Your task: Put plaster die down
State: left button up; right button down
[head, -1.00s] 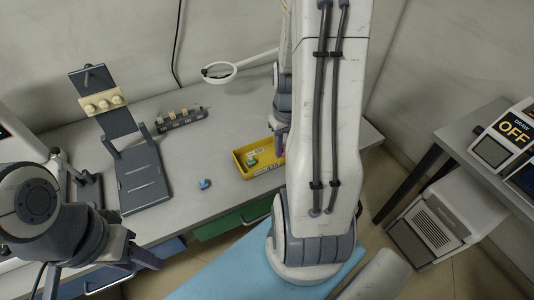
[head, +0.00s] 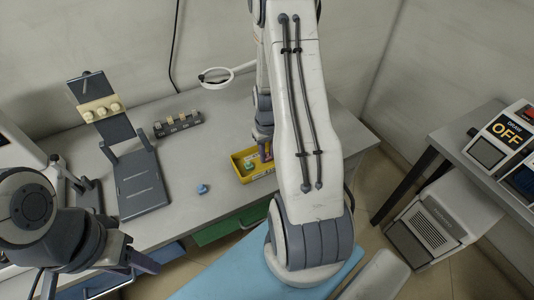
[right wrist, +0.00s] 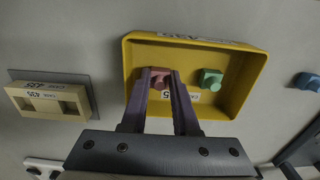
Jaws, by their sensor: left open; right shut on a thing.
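My right gripper (right wrist: 162,78) is shut on a pinkish plaster die (right wrist: 159,83) over the yellow tray (right wrist: 257,62); whether the die touches the tray floor I cannot tell. A teal die (right wrist: 210,78) sits in the tray beside the fingers. In the head view my right gripper (head: 265,150) is at the right end of the yellow tray (head: 237,169), partly hidden by my arm. A blue die (head: 202,189) lies on the table, apart from the tray. My left gripper (head: 140,262) is open and empty near the table's front edge.
A beige block (right wrist: 47,102) with recesses lies beside the tray in the wrist view. A dark rack (head: 178,124), a dark stand (head: 142,182) with a beige bar of pale pieces (head: 100,108), and a ring magnifier (head: 216,76) stand on the table. Free tabletop surrounds the blue die.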

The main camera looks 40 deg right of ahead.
jog(key=shift+f, duration=0.1)
jog(key=shift+f, duration=0.15)
jog(key=c, duration=0.7)
grip_release()
jog(key=shift+r, duration=0.2)
notch_tip(320, 180, up, 12)
jog(key=a+r+n, duration=0.2)
jog(key=a+r, duration=0.1)
jog(key=a, duration=0.5)
jog(key=a+r+n, duration=0.2)
jog(key=a, duration=0.7)
jog(key=s+a+r+n, duration=0.1)
jog(key=s+a+n, duration=0.1)
jog(key=s+a, duration=0.3)
jog(key=s+a+r+n, duration=0.1)
jog(key=s+a+n, duration=0.1)
jog(key=s+a, duration=0.3)
jog(key=s+a+r+n+y, duration=0.1)
jog(key=s+a+n, duration=0.1)
jog(key=s+a, duration=0.3)
jog(key=shift+s+r, duration=0.4)
jog(key=shift+s, duration=0.15)
